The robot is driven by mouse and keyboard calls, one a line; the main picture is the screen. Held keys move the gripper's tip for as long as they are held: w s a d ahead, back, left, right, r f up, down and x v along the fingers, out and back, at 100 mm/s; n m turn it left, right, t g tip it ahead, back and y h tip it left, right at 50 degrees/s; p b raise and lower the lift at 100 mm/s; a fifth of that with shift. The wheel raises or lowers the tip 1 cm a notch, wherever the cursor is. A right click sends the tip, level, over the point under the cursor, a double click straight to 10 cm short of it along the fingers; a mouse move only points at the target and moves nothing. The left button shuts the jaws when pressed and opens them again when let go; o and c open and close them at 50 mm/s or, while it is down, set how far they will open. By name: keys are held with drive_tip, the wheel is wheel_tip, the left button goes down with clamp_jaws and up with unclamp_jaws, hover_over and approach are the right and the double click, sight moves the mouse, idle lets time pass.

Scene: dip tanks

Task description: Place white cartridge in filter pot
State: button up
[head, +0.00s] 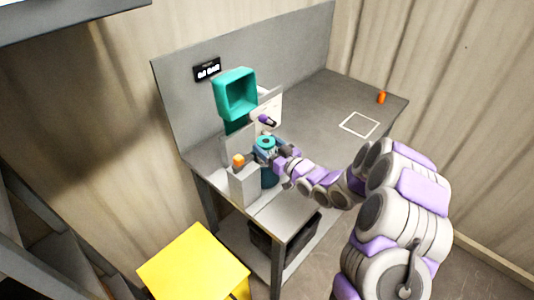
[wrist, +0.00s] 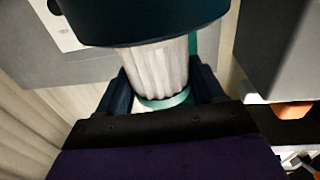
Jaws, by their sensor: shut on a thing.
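The wrist view looks upside down. My gripper (wrist: 163,92) is shut on the white cartridge (wrist: 155,68), which is pleated with a teal end ring. The dark teal filter pot (wrist: 145,20) fills the top of that view. Its rim hides the cartridge's lower end, and I cannot tell how deep that end sits. In the head view my gripper (head: 277,158) is at the cartridge's teal ringed top (head: 265,142), in line above the pot (head: 268,178). The cartridge looks upright.
A grey box (head: 243,185) with an orange top piece (head: 238,160) stands close left of the pot. A teal open box (head: 236,93) is behind. The grey bench (head: 325,98) is mostly clear to the right, with a white outlined square (head: 360,124) and an orange item (head: 382,97).

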drive_tip(key=f, duration=0.2)
drive_tip(key=shift+a+f, duration=0.35)
drive_tip(key=shift+a, duration=0.05)
drive_tip(key=o, duration=1.1)
drive_tip(key=shift+a, duration=0.1)
drive_tip(key=o, duration=0.4)
drive_tip(key=shift+d, duration=0.25)
drive_tip(key=shift+o, duration=0.3)
drive_tip(key=shift+d, duration=0.1)
drive_tip(key=p+v, duration=0.1)
drive_tip(key=v, duration=1.1)
drive_tip(key=shift+f, duration=0.1)
